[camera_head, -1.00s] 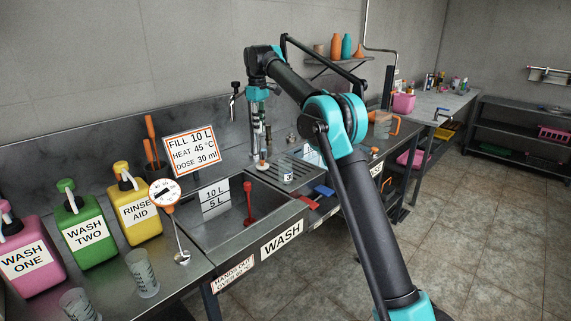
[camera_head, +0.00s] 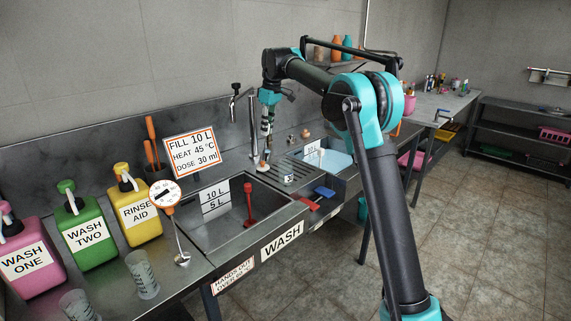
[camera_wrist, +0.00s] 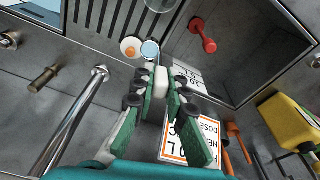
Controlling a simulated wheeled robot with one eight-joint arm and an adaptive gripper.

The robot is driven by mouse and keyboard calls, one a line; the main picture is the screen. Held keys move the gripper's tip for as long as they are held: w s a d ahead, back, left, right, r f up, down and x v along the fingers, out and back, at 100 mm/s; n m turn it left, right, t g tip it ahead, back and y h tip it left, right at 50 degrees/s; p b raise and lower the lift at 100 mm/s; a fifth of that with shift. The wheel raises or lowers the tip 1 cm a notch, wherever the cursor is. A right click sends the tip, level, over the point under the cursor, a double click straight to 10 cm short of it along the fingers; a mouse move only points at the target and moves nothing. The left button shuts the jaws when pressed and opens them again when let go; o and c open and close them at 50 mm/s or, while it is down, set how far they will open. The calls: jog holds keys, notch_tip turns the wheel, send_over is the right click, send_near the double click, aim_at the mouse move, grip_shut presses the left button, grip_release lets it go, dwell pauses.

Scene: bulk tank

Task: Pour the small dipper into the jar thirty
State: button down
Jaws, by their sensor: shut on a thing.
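My gripper (camera_wrist: 163,88) is shut on the pale handle of the small dipper (camera_wrist: 150,50), whose round bowl looks light blue in the wrist view. In the head view my gripper (camera_head: 267,142) is low over the ledge behind the sink; the dipper is too small to make out there. A clear graduated jar (camera_head: 286,172) stands on the ledge right of the gripper, its rim also at the top of the wrist view (camera_wrist: 160,5). Two more clear jars stand at the front left, (camera_head: 142,273) and (camera_head: 79,304). No jar's mark is readable as thirty.
A small white and orange thing (camera_wrist: 130,48) is close beside the dipper bowl. The sink (camera_head: 215,232) holds a red tool (camera_head: 249,203). A thermometer (camera_head: 165,194), a sign (camera_head: 192,147) and pump bottles (camera_head: 136,210) stand left. A tap (camera_head: 235,100) rises behind.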

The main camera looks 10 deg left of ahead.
jog(key=shift+s+d+f+t+y, duration=0.15)
jog(key=shift+s+d+y, duration=0.2)
jog(key=shift+d, duration=0.4)
jog(key=shift+s+d+r+t+y, duration=0.1)
jog(key=shift+s+d+t+y, duration=0.15)
jog(key=shift+d+y, duration=0.35)
jog(key=shift+s+d+f+t+y, duration=0.1)
jog(key=shift+s+d+y, duration=0.2)
jog(key=shift+d, duration=0.55)
jog(key=shift+s+d+f+y, duration=0.1)
jog(key=shift+s+d+y, duration=0.25)
jog(key=shift+d, duration=0.25)
jog(key=shift+s+d+f+y, duration=0.1)
jog(key=shift+s+d+y, duration=0.15)
jog(key=shift+d, duration=0.3)
jog(key=shift+s+d+r+t+y, duration=0.2)
jog(key=shift+d+y, duration=0.1)
jog(key=shift+d, duration=0.15)
jog(key=shift+s+d+r+t+y, duration=0.15)
jog(key=shift+d+t+y, duration=0.1)
jog(key=shift+d, duration=0.25)
jog(key=shift+s+d+r+t+y, duration=0.1)
jog(key=shift+s+d+t+y, duration=0.15)
jog(key=shift+d, duration=0.2)
jog(key=shift+s+d+f+y, duration=0.3)
jog(key=shift+d+f+y, duration=0.2)
jog(key=shift+d+y, duration=0.3)
